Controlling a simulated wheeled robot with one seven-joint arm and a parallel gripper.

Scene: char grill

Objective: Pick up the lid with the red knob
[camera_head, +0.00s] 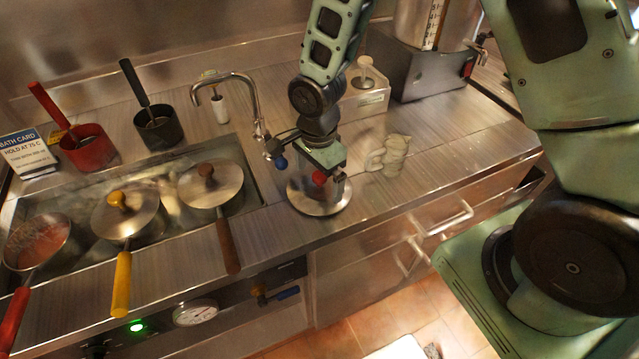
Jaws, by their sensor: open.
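The lid with the red knob (320,203) is a round steel disc lying on the counter to the right of the sink basin. Its red knob (319,177) shows just under my gripper. My gripper (324,178) points down over the lid, with its fingers at the knob. It is open. The fingers and wrist hide part of the lid, and I cannot tell whether the fingers touch the knob.
A saucepan with a red handle (13,318) stands uncovered at far left. Lidded pans with yellow (121,285) and brown (227,247) handles stand beside it. The faucet (257,110) is close left of my gripper. A clear jug (394,153) stands to the right.

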